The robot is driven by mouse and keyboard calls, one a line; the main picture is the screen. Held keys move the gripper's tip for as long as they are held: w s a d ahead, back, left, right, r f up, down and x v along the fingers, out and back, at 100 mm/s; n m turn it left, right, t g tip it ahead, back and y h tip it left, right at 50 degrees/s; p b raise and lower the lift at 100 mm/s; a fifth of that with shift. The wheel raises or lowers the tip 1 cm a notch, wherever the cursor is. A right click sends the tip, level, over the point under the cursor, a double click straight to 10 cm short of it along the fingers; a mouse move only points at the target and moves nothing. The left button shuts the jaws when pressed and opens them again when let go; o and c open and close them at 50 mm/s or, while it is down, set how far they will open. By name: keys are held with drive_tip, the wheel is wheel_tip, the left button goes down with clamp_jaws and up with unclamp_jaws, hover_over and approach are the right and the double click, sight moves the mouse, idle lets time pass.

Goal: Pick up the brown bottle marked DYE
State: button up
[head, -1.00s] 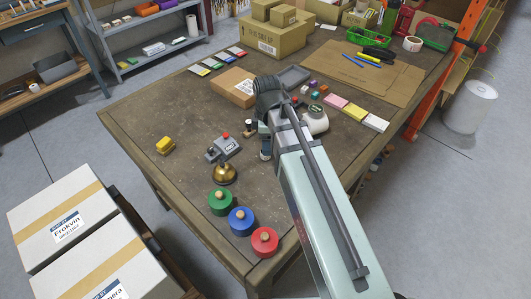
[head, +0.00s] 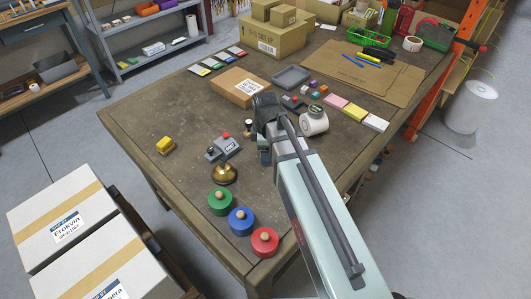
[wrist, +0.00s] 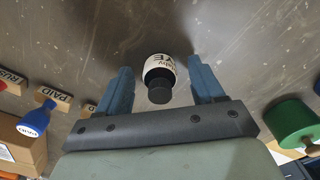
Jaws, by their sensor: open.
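The bottle (wrist: 160,66) shows in the wrist view, seen from its cap end. It has a black cap and a cream label with letters ending in "YE"; brown glass is hard to make out. My gripper (wrist: 158,72) is open, with one blue finger on each side of the bottle. I cannot tell whether either finger touches it.
A grey and white device (head: 223,149), a brass bell (head: 224,174) and a green knobbed weight (head: 220,203) stand left of my gripper. A white round object (head: 314,122) is close on its right. Stamps and a grey tray (head: 291,77) lie behind.

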drive_tip(key=shift+c, duration=0.4)
drive_tip(key=c, duration=1.1)
drive_tip(key=shift+o, duration=0.2)
